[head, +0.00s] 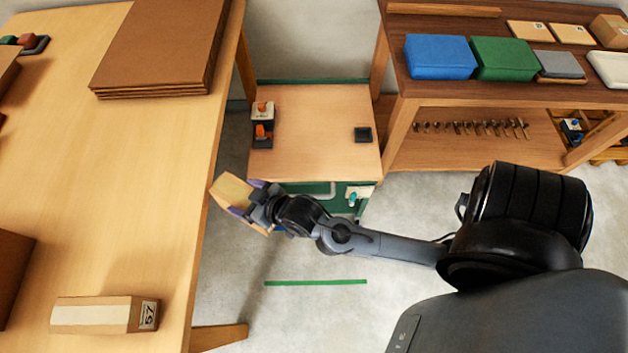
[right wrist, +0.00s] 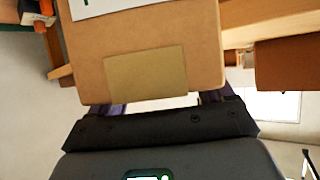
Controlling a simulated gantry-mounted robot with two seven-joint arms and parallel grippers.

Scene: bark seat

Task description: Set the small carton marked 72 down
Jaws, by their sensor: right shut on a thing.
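A small tan carton (head: 232,189) is held in my right gripper (head: 246,198), tilted, in the gap between the left table and the small green cabinet. In the right wrist view the carton (right wrist: 200,65) fills the middle, with a brownish tape patch and part of a white label at its top edge. Its number cannot be read. The purple fingers of my right gripper (right wrist: 163,103) are shut on it from both sides. Another carton (head: 95,315), marked 57, lies on the left table. My left gripper is not in view.
The left table (head: 160,180) has a wide clear middle, with stacked brown boards (head: 165,40) at the back. The cabinet top (head: 310,130) carries orange-and-white items (head: 262,122) and a dark square (head: 363,135). A shelf bench (head: 500,90) with boxes stands right. A green strip (head: 315,282) marks the floor.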

